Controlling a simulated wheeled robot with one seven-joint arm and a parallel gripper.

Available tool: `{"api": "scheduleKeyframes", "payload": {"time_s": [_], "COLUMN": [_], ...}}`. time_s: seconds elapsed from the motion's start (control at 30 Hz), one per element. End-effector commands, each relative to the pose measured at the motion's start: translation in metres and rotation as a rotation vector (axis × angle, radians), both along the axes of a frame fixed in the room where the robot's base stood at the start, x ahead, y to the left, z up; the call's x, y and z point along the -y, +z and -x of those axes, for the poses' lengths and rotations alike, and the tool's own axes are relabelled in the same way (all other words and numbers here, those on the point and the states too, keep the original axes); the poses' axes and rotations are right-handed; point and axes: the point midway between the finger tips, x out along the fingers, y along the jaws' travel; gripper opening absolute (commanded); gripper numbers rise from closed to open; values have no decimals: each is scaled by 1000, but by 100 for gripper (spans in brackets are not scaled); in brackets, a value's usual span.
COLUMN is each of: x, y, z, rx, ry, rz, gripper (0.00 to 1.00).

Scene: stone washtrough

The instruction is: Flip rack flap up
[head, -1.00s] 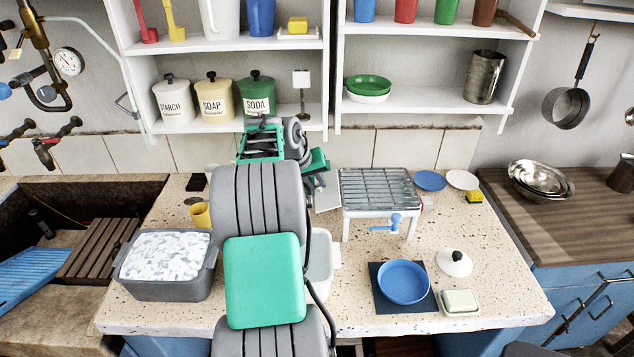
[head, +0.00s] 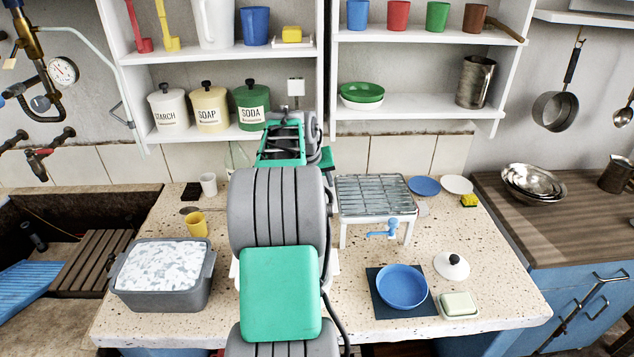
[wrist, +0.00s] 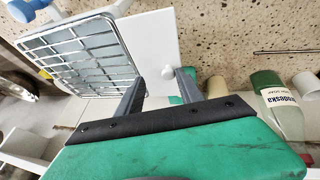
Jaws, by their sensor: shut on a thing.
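The wire-topped white rack (head: 376,190) stands on the speckled counter, right of my arm in the head view. Its grid (wrist: 85,50) fills the upper left of the wrist view. The white flap (wrist: 152,40) adjoins the grid's side there and has a small round knob (wrist: 168,72). My gripper (wrist: 160,80) is shut on the flap at the knob end, with one finger on each side. In the head view my arm hides the flap and the fingertips. The flap's exact tilt is hard to tell.
A blue tap (head: 384,229) projects from the rack's front. A grey tub (head: 162,275), yellow cup (head: 197,224) and white cup (head: 208,184) stand left of my arm. A blue bowl (head: 402,287) sits right. Shelves with canisters (head: 252,107) hang above.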

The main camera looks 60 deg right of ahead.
Motion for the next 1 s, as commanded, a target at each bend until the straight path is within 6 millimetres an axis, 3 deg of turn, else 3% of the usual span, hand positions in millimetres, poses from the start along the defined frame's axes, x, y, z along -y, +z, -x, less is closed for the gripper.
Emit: {"api": "scheduleKeyframes", "payload": {"time_s": [0.13,0.77,0.87,1.0], "x": [-1,-7,-11,-21], "y": [-4,2,11,36], "z": [0,-1,-1,1], "rx": [-5,1,2,4], "ry": [-3,6,6,6], "rz": [-5,2,3,6], "gripper": [41,41,41,41]}}
